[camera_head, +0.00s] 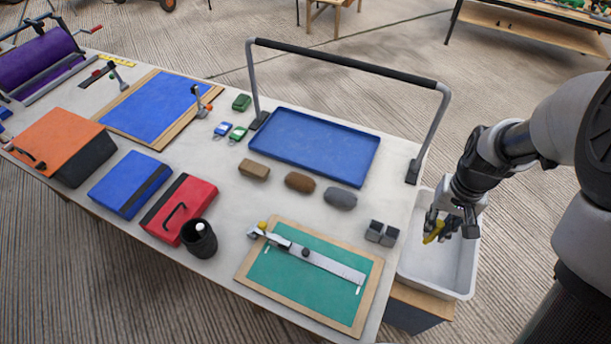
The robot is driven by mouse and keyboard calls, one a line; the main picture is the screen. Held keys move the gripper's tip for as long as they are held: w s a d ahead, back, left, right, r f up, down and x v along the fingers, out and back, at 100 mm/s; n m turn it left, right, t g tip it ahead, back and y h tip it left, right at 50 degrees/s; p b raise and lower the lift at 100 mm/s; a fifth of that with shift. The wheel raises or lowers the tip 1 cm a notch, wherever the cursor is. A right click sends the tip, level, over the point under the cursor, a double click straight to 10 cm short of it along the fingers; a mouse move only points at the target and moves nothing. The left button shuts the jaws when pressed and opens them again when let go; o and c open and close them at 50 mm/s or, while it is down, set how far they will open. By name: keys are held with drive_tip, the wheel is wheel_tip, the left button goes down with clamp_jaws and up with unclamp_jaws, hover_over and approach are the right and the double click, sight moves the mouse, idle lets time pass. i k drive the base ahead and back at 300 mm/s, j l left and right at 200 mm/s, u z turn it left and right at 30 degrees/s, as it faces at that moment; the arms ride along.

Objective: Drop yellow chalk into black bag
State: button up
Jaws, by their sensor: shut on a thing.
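My gripper (443,228) is at the right, above the white bin (462,278) beside the table. It points down and is shut on a small yellow piece, the yellow chalk (432,236). The chalk hangs at the left side of the fingers, over the bin's inside; its far end is partly hidden by the fingers.
The table (225,275) holds a blue tray (315,140) under a tall grey handle frame (345,62), a green board with a ruler (300,288), small grey blocks (380,233), a red case (170,205), a blue case (128,182) and an orange box (55,142).

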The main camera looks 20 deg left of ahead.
sight(208, 251)
drive_tip(key=j+u, duration=0.2)
drive_tip(key=u, duration=0.15)
drive_tip(key=j+u, duration=0.2)
drive_tip(key=u, duration=0.2)
drive_tip(key=j+u, duration=0.2)
drive_tip(key=u, duration=0.15)
drive_tip(key=i+j, duration=0.1)
drive_tip(key=j, duration=0.25)
drive_tip(key=i+j, duration=0.15)
drive_tip(key=j, duration=0.25)
drive_tip(key=i+j, duration=0.1)
drive_tip(key=j, duration=0.25)
